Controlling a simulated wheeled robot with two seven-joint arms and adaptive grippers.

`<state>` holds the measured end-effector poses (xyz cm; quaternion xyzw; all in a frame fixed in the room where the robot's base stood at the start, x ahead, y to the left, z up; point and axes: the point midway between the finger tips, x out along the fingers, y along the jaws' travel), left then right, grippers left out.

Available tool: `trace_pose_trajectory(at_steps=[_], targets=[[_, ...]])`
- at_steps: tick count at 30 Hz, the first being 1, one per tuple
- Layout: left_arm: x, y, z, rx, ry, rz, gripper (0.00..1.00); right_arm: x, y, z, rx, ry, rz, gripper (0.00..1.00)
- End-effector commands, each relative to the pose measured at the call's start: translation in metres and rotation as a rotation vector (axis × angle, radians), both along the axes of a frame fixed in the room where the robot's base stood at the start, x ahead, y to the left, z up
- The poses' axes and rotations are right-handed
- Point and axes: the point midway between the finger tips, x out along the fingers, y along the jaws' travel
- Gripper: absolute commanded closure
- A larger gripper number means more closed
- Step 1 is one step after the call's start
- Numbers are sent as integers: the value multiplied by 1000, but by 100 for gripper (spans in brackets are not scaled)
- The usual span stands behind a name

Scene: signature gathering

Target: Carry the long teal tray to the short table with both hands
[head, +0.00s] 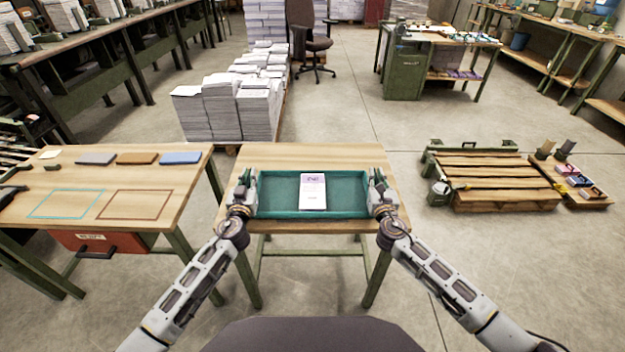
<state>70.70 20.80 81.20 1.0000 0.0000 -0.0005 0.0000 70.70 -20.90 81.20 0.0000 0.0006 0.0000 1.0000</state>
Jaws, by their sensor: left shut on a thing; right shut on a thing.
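The long teal tray (275,213) is level at the short wooden table (310,157) in front of me. A white booklet or sheet with a printed cover (313,192) lies inside it, near the middle. My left gripper (246,198) is shut on the tray's left end. My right gripper (379,198) is shut on its right end. The fingers partly hide both ends. I cannot tell whether the tray's bottom touches the tabletop or hangs just above it.
A longer wooden table (60,200) with outlined rectangles and coloured pads stands close on the left. Paper stacks (240,105) stand behind the short table. A wooden pallet (495,180) lies on the floor at right. The floor between is clear.

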Motion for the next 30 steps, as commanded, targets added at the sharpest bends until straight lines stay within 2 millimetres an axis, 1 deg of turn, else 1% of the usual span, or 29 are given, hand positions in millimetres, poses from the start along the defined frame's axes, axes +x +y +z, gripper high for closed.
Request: trace_pose_trajectory(at_steps=[19,20,24,25,30], targets=[[0,1,-13,-1,2,1,100,0,-1,-12,-1,-1,-2,100],[-1,1,-16,-1,5,1,85,0,-1,-14,-1,2,-2,85],[-1,0,-17,-1,9,1,67,0,-1,-13,-1,2,-1,67],[-1,0,-18,-1,10,1,64,0,-1,-13,-1,1,-1,64],[-2,0,-20,-1,13,0,64,0,0,-12,-1,1,-1,64]])
